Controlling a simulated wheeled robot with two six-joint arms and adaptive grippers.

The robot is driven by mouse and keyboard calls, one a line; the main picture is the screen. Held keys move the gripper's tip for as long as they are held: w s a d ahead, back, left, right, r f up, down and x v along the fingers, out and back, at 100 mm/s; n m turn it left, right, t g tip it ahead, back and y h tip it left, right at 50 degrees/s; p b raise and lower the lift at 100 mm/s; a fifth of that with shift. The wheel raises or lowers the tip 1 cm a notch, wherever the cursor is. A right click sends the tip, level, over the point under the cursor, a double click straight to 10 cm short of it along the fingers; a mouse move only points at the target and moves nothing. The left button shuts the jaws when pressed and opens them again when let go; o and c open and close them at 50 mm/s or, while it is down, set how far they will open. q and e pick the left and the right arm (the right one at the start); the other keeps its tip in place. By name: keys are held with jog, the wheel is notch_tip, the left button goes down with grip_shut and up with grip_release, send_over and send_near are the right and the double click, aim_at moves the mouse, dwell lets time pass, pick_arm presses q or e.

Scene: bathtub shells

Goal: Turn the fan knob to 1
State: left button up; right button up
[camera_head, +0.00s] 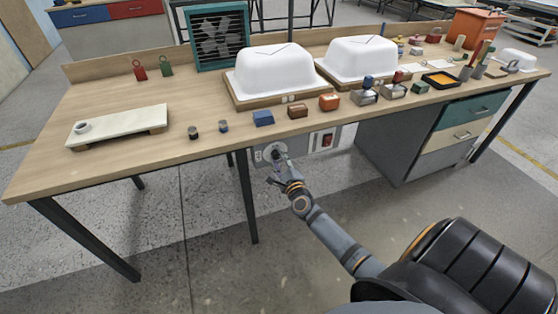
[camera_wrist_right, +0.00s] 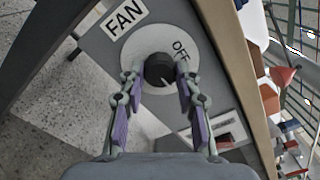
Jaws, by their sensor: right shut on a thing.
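The fan knob (camera_wrist_right: 159,70) is a dark round knob on a pale round dial (camera_wrist_right: 187,62) in the right wrist view. The dial sits on a grey panel with a "FAN" label (camera_wrist_right: 124,18), and "OFF" is printed beside the knob. The fingers of my right gripper (camera_wrist_right: 158,88) are shut on the knob, one on each side. Other dial marks are hidden, and I cannot tell where the knob points. In the head view my right gripper (camera_head: 277,160) reaches the dial under the table's front edge. The teal-framed fan (camera_head: 221,37) stands at the table's back. My left gripper is out of view.
A red switch (camera_head: 327,140) is on the panel right of the dial. The wooden table (camera_head: 100,110) above carries two white tub shells (camera_head: 283,72), several coloured blocks and a pale board (camera_head: 118,124). A table leg (camera_head: 247,195) stands just left of my right gripper.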

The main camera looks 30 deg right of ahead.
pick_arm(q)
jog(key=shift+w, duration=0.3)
pick_arm(e)
jog(key=shift+f, duration=0.1)
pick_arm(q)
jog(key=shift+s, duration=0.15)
pick_arm(e)
jog(key=o, duration=1.2)
jog(key=shift+c, duration=0.2)
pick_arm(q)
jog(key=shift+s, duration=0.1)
pick_arm(e)
jog(key=shift+s, duration=0.1)
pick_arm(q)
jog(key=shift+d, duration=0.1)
pick_arm(e)
jog(key=v, duration=1.2)
jog(key=shift+f, duration=0.1)
